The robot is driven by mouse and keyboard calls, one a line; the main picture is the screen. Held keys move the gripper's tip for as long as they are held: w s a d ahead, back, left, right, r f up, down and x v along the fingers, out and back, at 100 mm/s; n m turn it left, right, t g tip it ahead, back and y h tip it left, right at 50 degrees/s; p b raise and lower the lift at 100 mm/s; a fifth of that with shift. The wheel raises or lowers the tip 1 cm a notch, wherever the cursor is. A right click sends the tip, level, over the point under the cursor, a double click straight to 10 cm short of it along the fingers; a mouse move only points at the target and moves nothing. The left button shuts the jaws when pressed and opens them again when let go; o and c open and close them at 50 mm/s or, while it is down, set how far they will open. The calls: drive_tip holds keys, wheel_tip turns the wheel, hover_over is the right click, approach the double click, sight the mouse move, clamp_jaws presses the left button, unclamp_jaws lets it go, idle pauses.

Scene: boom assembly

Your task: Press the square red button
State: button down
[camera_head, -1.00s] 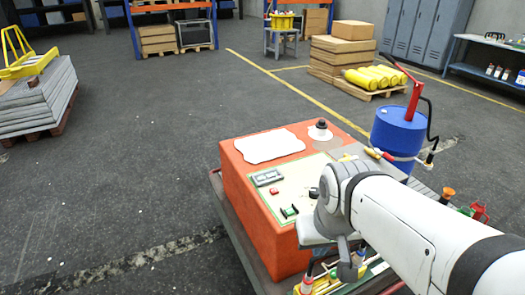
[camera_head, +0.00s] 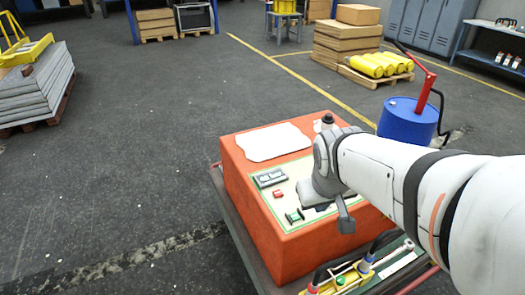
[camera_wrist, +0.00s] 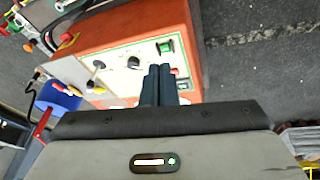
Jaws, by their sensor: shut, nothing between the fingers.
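The square red button (camera_head: 279,194) sits on the pale panel of the orange control box (camera_head: 250,205), between a grey gauge block (camera_head: 270,178) and a green switch (camera_head: 294,215). My gripper shows in the wrist view (camera_wrist: 160,70) with its two dark fingers together and empty, pointing at the panel near the green switch (camera_wrist: 166,46). In the head view the wrist hangs over the panel's right part, to the right of the red button, and the fingertips are hidden.
A white plate (camera_head: 272,142) and a dark knob (camera_head: 328,121) are on top of the box. A blue drum (camera_head: 408,122) with a red pump stands behind at the right. The floor to the left is open.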

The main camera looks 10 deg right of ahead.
drive_tip(key=w+d+n+t+h+p, duration=0.1)
drive_tip(key=w+d+n+t+p, duration=0.2)
drive_tip(key=w, duration=1.2)
drive_tip(key=n+t+y+p, duration=0.1)
drive_tip(key=n+y+p, duration=0.1)
drive_tip(key=n+y, duration=0.7)
hover_over(280, 195)
wheel_tip(280, 195, down, 18)
drive_tip(key=r+n+h, duration=0.1)
drive_tip(key=n+h, duration=0.1)
drive_tip(key=shift+w+d+f, duration=0.1)
drive_tip(key=shift+f, duration=0.15)
drive_tip(key=shift+f, duration=0.15)
wheel_tip(280, 195, down, 8)
drive_tip(key=b, duration=0.8)
drive_tip(key=shift+f, duration=0.25)
drive_tip(key=shift+f, duration=0.15)
